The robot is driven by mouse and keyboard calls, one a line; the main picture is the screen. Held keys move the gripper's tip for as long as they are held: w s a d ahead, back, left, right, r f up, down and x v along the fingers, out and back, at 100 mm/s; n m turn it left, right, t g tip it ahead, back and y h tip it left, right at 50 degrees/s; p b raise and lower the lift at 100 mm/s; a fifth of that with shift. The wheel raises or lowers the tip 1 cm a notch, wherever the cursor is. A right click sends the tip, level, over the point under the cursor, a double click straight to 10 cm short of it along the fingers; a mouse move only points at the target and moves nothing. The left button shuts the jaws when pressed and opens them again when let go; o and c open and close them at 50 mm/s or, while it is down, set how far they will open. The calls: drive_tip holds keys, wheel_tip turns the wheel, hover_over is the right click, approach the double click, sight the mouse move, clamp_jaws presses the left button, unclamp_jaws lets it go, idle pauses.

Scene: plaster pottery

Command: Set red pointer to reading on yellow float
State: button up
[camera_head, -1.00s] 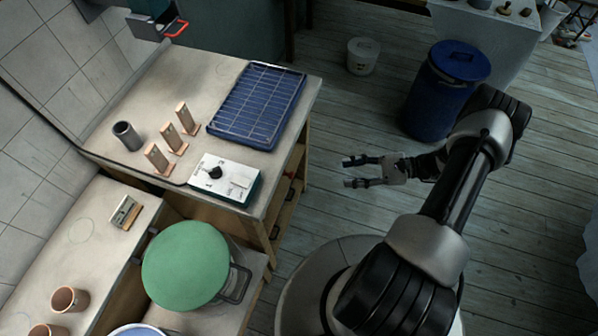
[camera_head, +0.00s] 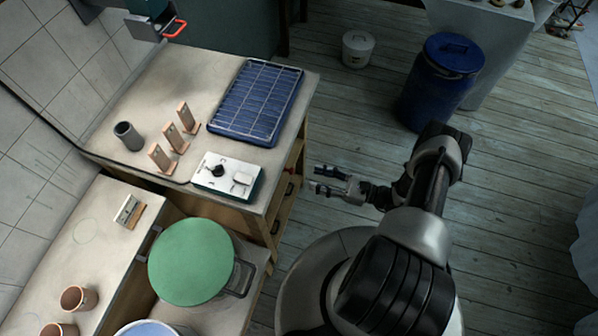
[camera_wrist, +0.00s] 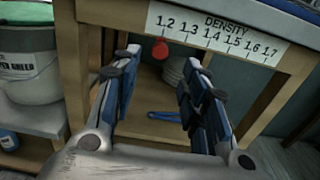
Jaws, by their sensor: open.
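The red pointer (camera_wrist: 160,48) is a small round red knob in the wrist view, just below the left end of a white DENSITY scale (camera_wrist: 215,36). The scale is numbered 1.2 to 1.7, and the pointer hangs under about 1.2. My gripper (camera_wrist: 163,62) is open and empty, its fingers spread on either side of the pointer in that picture, with no contact visible. In the head view my gripper (camera_head: 313,178) is off the bench's right side, above the floor. I make out no yellow float in either view.
The bench (camera_head: 200,75) holds a blue rack (camera_head: 257,100), a white-topped box (camera_head: 228,176), a grey cup (camera_head: 128,135) and copper-coloured stands. A green-lidded bucket (camera_head: 190,262) stands nearer. The blue barrel (camera_head: 440,85) is on the floor, with clear floor between.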

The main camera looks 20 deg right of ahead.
sight(288, 170)
drive_tip(key=x, duration=0.7)
drive_tip(key=shift+a, duration=0.1)
drive_tip(key=shift+c, duration=0.5)
clamp_jaws()
